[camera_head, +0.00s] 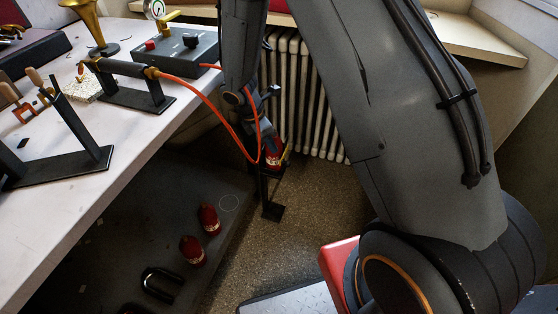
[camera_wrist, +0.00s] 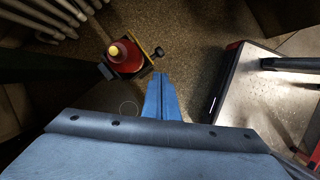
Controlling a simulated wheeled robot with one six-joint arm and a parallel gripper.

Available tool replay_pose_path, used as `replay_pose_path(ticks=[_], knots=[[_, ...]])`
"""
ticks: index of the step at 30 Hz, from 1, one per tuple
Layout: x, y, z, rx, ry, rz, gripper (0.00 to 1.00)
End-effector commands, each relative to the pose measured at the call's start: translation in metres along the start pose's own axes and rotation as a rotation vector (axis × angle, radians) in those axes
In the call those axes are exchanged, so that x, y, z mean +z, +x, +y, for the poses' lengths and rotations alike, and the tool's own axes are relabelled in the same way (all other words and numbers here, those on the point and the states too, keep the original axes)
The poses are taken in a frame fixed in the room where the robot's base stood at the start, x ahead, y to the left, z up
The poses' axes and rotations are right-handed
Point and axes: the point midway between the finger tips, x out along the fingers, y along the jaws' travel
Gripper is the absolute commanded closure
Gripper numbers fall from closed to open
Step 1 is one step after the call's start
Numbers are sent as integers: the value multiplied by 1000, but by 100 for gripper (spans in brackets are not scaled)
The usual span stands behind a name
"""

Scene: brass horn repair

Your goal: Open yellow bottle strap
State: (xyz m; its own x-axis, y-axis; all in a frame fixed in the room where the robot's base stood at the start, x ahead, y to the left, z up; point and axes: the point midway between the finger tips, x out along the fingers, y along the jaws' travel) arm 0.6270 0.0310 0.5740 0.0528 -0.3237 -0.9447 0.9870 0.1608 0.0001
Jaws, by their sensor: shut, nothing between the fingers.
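A red bottle (camera_wrist: 126,57) with a yellow top stands in a dark holder on a stand in the wrist view. A thin yellow strap (camera_wrist: 146,65) runs by its right side, with a black knob (camera_wrist: 159,52) at the strap's end. In the head view the bottle (camera_head: 273,160) is partly hidden by my arm, and the yellow strap (camera_head: 287,154) shows at its right. My gripper (camera_wrist: 160,75) has its blue fingers together and empty. In the wrist view they appear below and right of the bottle, apart from it.
A white workbench (camera_head: 60,210) with tools and a grey control box (camera_head: 176,55) is at the left. An orange hose (camera_head: 205,97) loops down near my arm. A radiator (camera_head: 310,100) stands behind. Two red bottles (camera_head: 209,219) (camera_head: 192,251) stand on the low shelf.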

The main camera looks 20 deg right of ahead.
Motion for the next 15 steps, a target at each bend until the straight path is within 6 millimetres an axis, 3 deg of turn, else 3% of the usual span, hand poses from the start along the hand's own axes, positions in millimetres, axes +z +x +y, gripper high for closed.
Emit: replay_pose_path(ticks=[5, 15], knots=[[0, 15, -1, -4, 0, 0, 100], [0, 73, -1, -4, 1, 0, 100]])
